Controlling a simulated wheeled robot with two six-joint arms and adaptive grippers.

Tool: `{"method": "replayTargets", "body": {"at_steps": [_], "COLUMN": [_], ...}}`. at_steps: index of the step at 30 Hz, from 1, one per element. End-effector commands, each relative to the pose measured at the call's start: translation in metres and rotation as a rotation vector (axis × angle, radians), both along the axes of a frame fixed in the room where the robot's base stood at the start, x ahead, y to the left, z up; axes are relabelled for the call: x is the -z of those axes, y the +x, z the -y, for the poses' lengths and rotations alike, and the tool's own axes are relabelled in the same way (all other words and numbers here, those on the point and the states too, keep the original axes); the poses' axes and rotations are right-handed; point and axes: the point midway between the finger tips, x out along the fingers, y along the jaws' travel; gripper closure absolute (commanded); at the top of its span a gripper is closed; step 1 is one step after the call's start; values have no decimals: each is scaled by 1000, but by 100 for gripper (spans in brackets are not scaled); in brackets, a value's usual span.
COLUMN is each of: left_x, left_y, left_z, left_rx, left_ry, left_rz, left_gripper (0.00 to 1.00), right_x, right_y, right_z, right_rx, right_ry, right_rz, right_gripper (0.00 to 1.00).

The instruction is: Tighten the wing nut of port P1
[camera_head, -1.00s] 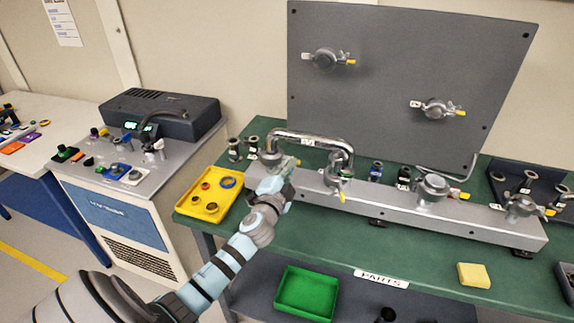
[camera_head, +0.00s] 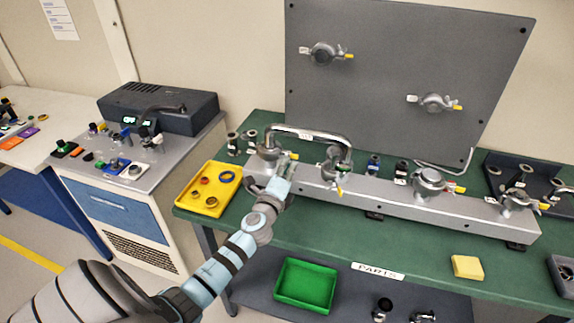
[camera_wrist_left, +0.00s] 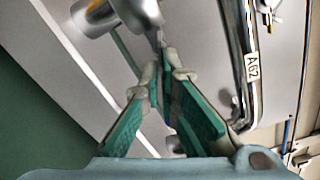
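The silver manifold bar (camera_head: 395,200) lies on the green bench. A bent metal pipe (camera_head: 320,134) joins its two left ports. My left gripper (camera_head: 286,163) is at the clamp (camera_head: 268,153) on the leftmost port; I cannot read a P1 mark. In the left wrist view, the green-padded fingertips (camera_wrist_left: 160,62) are close together at a thin metal part beside the round clamp body (camera_wrist_left: 135,12). The wing nut is not clearly seen; the fingertips hide that spot. I cannot tell whether they grip it. My right gripper is not in view.
The pipe, tagged A62 (camera_wrist_left: 252,67), runs close beside the left gripper. A yellow tray (camera_head: 211,190) with rings stands left of the bar. A grey upright panel (camera_head: 400,60) with two clamped ports is behind. A yellow block (camera_head: 467,267) lies at front right; a green tray (camera_head: 305,286) sits lower.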

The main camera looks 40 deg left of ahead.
Motion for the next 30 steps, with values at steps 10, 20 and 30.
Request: {"method": "replayTargets", "body": {"at_steps": [10, 20, 30], "left_x": [6, 7, 6], "left_y": [-1, -2, -1], "left_z": [-1, -1, -1], "left_rx": [0, 1, 1], "left_ry": [143, 173, 172], "left_rz": [-57, -66, -66], "left_gripper": [100, 100, 88], "right_x": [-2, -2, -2], "right_y": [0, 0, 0], "right_z": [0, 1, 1], "right_rx": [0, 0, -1], "right_ry": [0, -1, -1], "right_rz": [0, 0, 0], "right_gripper": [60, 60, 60]}}
